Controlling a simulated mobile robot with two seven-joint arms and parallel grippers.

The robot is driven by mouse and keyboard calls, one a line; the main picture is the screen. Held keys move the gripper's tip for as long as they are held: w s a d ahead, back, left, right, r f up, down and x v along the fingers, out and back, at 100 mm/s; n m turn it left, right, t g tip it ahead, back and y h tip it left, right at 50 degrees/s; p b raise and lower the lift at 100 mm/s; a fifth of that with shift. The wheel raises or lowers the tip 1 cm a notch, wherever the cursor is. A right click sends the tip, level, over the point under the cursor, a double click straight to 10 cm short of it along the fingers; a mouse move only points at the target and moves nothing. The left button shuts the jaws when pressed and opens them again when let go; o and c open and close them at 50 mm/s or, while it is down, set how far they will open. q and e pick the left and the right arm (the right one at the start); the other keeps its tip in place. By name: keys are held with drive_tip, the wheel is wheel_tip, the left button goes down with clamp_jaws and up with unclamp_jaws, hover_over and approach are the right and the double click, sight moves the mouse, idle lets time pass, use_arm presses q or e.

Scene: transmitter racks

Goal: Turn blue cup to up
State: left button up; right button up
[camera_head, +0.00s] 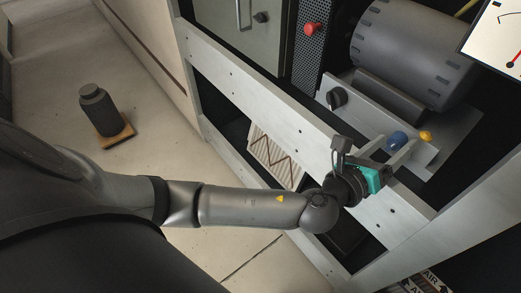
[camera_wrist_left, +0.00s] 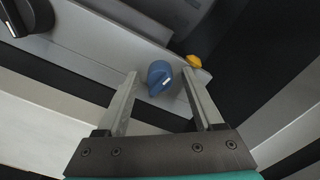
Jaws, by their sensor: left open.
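The task's blue cup appears as a blue rotary knob (camera_head: 397,141) on a light panel inside the rack, to the right in the head view. My left gripper (camera_head: 390,152) is open. In the wrist view its two fingers (camera_wrist_left: 161,82) stand on either side of the knob, with a gap on each side. I cannot tell how deep the fingertips reach or whether they touch the panel. My right gripper is not in view.
A yellow knob (camera_head: 426,135) sits close to the right of the blue knob. A black knob (camera_head: 337,97) is on the same panel to the left. A grey motor (camera_head: 414,52) lies behind. The pale rack beam (camera_head: 262,107) runs in front, below the panel.

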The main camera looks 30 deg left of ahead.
use_arm(q)
drive_tip(key=m, duration=0.6)
drive_tip(key=shift+b, duration=0.3)
drive_tip(key=shift+s+a+f+m, duration=0.1)
drive_tip(key=shift+s+a+m, duration=0.05)
drive_tip(key=shift+s+m, duration=0.2)
drive_tip(key=p+v, duration=0.4)
drive_tip(key=v, duration=1.1)
drive_tip(key=w+a+f+n+g+y, duration=0.1)
drive_tip(key=a+f+n+g+y, duration=0.2)
drive_tip(key=n, duration=0.7)
drive_tip(key=w+a+f+n+g+y, duration=0.1)
drive_tip(key=a+n+g+y, duration=0.25)
drive_tip(key=n, duration=0.75)
drive_tip(key=s+a+f+n+g+p, duration=0.3)
drive_tip(key=s+f+n+g, duration=0.4)
drive_tip(key=f+n, duration=0.7)
drive_tip(key=shift+s+a, duration=0.7)
drive_tip(key=shift+s, duration=0.15)
drive_tip(key=shift+n+h, duration=0.25)
